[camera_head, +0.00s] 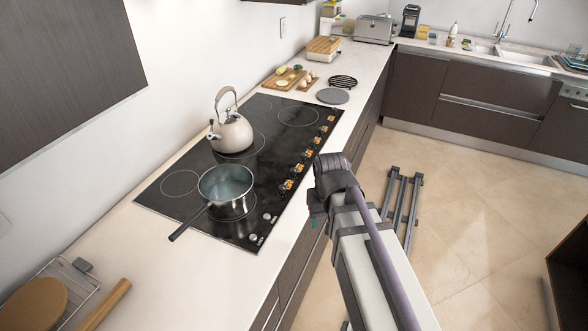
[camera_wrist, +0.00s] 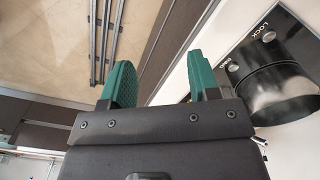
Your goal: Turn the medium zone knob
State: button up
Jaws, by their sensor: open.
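The black cooktop (camera_head: 262,178) has a row of several knobs (camera_head: 298,168) with orange-lit surrounds along its right edge. I cannot read which one is the medium zone knob. My gripper shows two green fingers, apart and with nothing between them, in the wrist view (camera_wrist: 160,80). In the head view the wrist (camera_head: 333,175) hides most of the fingers; only a bit of green shows beside the counter's front edge, right of the knobs. The cooktop's corner (camera_wrist: 245,50) with a "LOCK" label lies right of the fingers in the wrist view, apart from them.
A saucepan (camera_head: 226,182) with its handle toward the front left and a kettle (camera_head: 231,128) stand on the cooktop. The saucepan's side (camera_wrist: 282,92) shows in the wrist view. A round grey plate (camera_head: 333,96) and cutting boards lie behind.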

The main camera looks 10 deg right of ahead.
jog(key=n, duration=0.2)
send_over(294, 169)
notch_tip(294, 169, down, 11)
jog(key=b, duration=1.1)
jog(key=shift+r, duration=0.15)
jog(key=c, duration=0.9)
